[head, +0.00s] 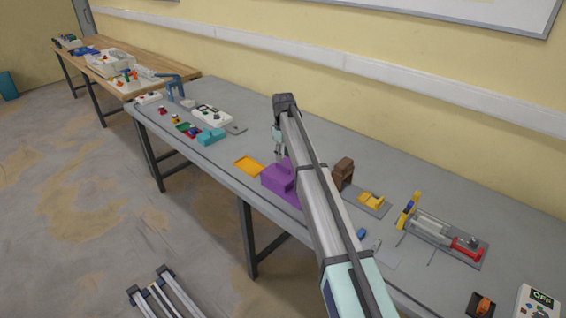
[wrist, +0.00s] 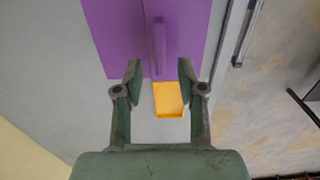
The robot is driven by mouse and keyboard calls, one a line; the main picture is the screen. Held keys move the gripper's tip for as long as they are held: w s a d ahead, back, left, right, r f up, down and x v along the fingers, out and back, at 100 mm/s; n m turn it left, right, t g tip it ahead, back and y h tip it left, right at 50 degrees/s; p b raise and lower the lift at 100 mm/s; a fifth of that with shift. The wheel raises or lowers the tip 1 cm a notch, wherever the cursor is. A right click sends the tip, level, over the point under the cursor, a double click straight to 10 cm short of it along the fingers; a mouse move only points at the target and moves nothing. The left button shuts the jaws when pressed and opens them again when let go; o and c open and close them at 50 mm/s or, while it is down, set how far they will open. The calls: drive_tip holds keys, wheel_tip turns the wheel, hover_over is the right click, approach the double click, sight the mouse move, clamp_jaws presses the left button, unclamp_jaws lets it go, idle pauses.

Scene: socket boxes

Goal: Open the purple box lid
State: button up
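The purple box (head: 277,178) stands on the grey table, partly hidden behind my arm in the head view. In the wrist view its flat purple top (wrist: 112,32) fills the upper middle, with a narrow raised purple bar (wrist: 159,45) running along it. The top looks shut; its seam is not clear. My gripper (wrist: 159,75) is open and empty. Its two fingers show on either side of the bar's near end, apart from it. In the head view my gripper (head: 279,154) is above the box's far side, partly hidden by my arm.
A shallow orange tray (head: 248,166) lies just left of the box. A brown block (head: 343,170) and a yellow part on a grey plate (head: 370,199) are to the right. A teal box (head: 211,136) is farther left. The wall runs behind the table.

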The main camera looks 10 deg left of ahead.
sight(283, 165)
drive_tip(key=shift+f+p, duration=0.55)
drive_tip(key=shift+f, duration=2.1)
drive_tip(key=shift+c, duration=0.3)
clamp_jaws()
